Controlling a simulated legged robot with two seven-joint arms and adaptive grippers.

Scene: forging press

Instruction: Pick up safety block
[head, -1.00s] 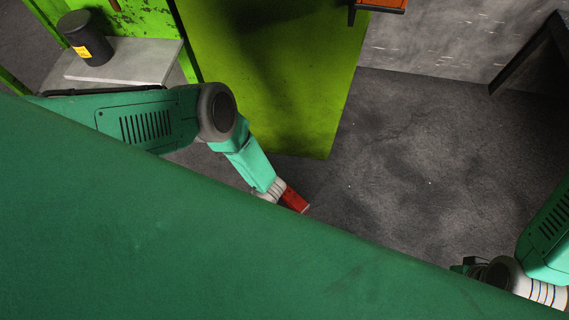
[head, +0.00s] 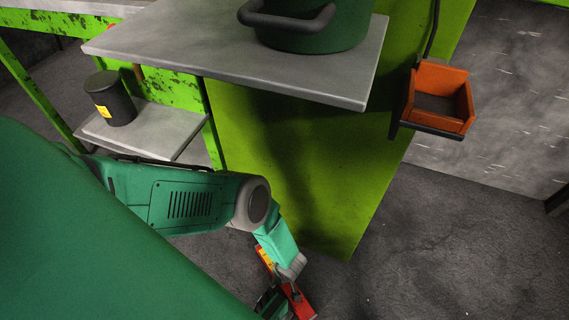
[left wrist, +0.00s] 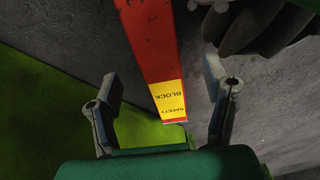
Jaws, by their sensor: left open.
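The safety block is a long red bar with a yellow label reading SAFETY BLOCK near one end. In the left wrist view the block (left wrist: 153,50) runs down from the top edge, its labelled end between my left gripper's spread fingers. My left gripper (left wrist: 160,75) is open, and neither finger visibly touches the block. In the head view the block (head: 299,302) shows at the bottom, partly hidden behind my left wrist, with its yellow label at the upper left. My left fingers are not clear there. My right gripper is not seen in the head view.
A green press frame (head: 300,170) stands behind my left arm, with a grey table (head: 215,50) above. A low grey shelf (head: 165,130) holds a black canister (head: 112,100). An orange bin (head: 440,95) hangs at the right. The floor (head: 430,240) at right is clear.

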